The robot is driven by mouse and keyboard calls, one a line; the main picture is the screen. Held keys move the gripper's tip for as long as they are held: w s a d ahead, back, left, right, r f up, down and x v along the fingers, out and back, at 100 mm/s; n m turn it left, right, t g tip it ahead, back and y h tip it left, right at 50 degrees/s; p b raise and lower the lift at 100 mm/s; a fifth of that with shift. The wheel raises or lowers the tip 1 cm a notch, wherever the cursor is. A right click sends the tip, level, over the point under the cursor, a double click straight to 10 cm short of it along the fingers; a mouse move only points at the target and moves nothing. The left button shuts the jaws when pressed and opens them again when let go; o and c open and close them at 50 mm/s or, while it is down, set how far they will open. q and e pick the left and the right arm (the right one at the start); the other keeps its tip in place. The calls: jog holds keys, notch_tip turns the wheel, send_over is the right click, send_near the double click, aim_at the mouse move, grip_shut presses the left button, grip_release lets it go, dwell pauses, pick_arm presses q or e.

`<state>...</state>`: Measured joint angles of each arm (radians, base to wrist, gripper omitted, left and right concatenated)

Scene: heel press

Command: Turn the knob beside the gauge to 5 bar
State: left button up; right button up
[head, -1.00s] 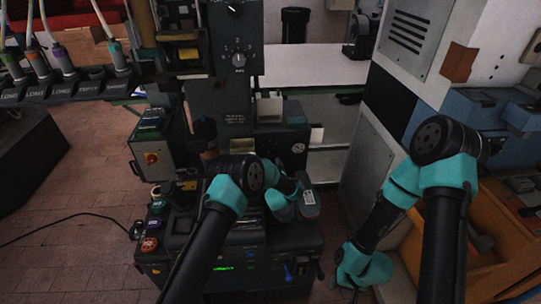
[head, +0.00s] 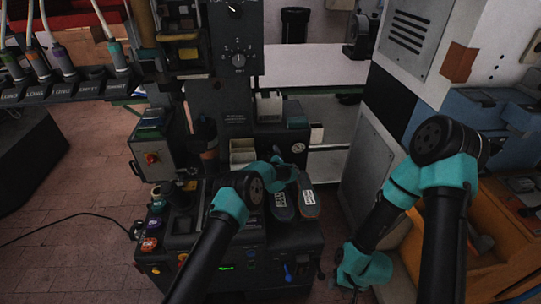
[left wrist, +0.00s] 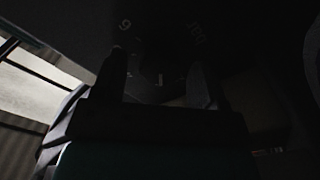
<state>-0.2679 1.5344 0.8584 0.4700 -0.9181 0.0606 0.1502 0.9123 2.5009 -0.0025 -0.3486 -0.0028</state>
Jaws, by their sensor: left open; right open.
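The gauge (head: 298,148) is a small pale round dial on the dark press front, right of centre in the head view. My left gripper (head: 286,160) is close below and left of it; the arm hides most of the jaws and the knob there. In the left wrist view, my left gripper (left wrist: 158,78) is open, its two dark fingers pointing at a dark panel with pale marks, among them a "6" and what looks like "bar". A dim knob shape (left wrist: 160,85) lies between the fingers; contact cannot be told. My right gripper (head: 345,284) hangs low, right of the press.
A numbered selector dial (head: 238,60) is on the column above. Two dark shoe-like parts with labels (head: 306,197) lie on the press just below my left wrist. A pale open box (head: 242,151) stands left of the wrist. A grey cabinet (head: 370,165) bounds the right side.

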pick_arm(q)
jog(key=shift+c, duration=0.3)
jog(key=c, duration=0.9)
jog(key=shift+o, duration=0.2)
jog(key=shift+m, duration=0.8)
jog(key=o, duration=0.9)
jog(key=shift+s, duration=0.15)
jog(key=shift+s+d, duration=0.25)
jog(key=shift+s, duration=1.55)
jog(key=shift+s+d, duration=0.2)
jog(key=shift+s, duration=1.6)
